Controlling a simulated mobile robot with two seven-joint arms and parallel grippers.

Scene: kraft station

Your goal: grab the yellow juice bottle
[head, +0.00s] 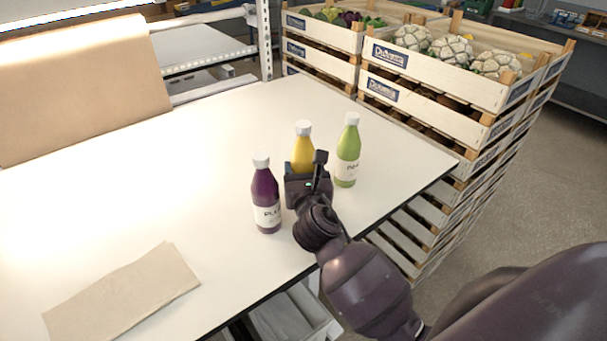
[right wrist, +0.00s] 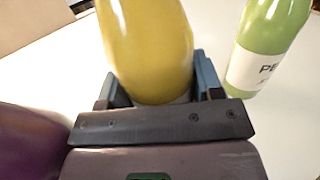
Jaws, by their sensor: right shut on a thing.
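The yellow juice bottle (head: 303,148) stands upright on the white table, between a purple bottle and a green bottle. Its lower part is hidden behind my right gripper (head: 307,172) in the head view. In the right wrist view the yellow bottle (right wrist: 148,45) sits between the two fingers of my right gripper (right wrist: 163,88), which is shut on it. Whether the bottle touches the table is hidden. My left gripper is not in view.
The purple bottle (head: 265,197) stands close on the left and the green bottle (head: 347,152) close on the right. A folded brown paper bag (head: 125,295) lies on the table (head: 100,210). Stacked crates (head: 440,85) with vegetables stand beyond the table's right edge.

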